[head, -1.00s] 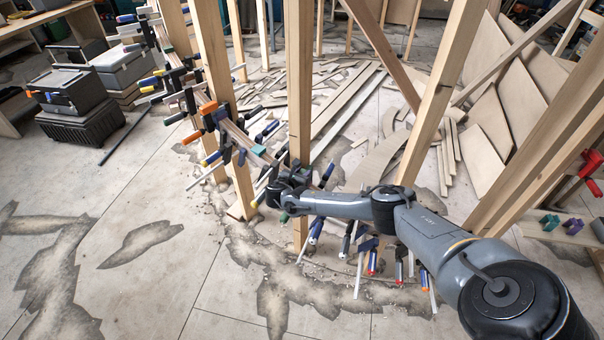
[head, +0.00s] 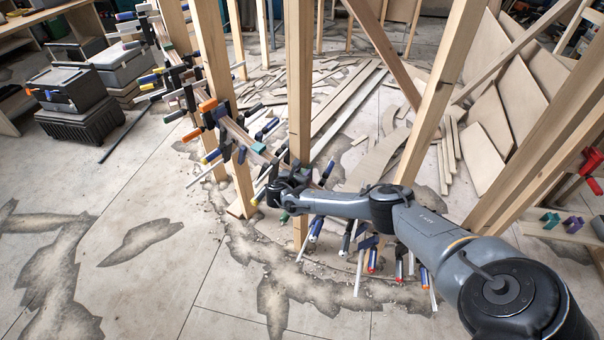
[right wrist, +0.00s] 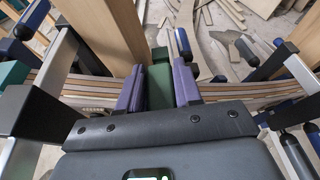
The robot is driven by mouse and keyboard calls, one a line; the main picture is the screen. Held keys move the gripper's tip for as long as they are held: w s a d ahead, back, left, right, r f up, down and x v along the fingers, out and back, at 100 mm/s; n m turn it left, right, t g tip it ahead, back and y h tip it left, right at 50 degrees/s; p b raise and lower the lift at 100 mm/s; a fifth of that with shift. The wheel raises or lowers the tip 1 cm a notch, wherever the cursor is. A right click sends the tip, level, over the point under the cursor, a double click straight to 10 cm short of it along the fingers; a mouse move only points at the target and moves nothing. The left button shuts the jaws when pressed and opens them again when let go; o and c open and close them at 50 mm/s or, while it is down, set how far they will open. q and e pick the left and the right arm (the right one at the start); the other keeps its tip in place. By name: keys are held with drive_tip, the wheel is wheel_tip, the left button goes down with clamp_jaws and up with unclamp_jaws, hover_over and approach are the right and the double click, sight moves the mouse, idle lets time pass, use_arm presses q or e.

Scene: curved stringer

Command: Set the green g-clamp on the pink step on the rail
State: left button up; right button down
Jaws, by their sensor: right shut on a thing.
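My right gripper (right wrist: 158,84) shows its two purple fingers on either side of a green piece, the green g-clamp (right wrist: 160,86), and is shut on it. The curved wooden rail (right wrist: 228,92) runs across right behind the fingers. Whether the clamp touches the rail I cannot tell. In the head view my right gripper (head: 283,186) is at the rail (head: 238,132) beside a wooden post, with its fingertips and the held clamp mostly hidden. I cannot make out a pink step in either view. My left gripper is not in view.
Several bar clamps (head: 207,107) crowd the rail to the left, and more (head: 372,258) hang to the right below my arm. Upright posts (head: 299,90) stand close to the gripper. A small green clamp (head: 549,221) and a purple one (head: 573,225) lie at the right.

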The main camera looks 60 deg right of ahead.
drive_tip(key=c, duration=0.7)
unclamp_jaws()
drive_tip(key=shift+w, duration=0.1)
drive_tip(key=shift+a+r, duration=0.25)
drive_tip(key=shift+a, duration=0.15)
drive_tip(key=p+v, duration=0.3)
drive_tip(key=v, duration=0.7)
drive_tip(key=shift+p, duration=0.35)
drive_tip(key=shift+d, duration=0.1)
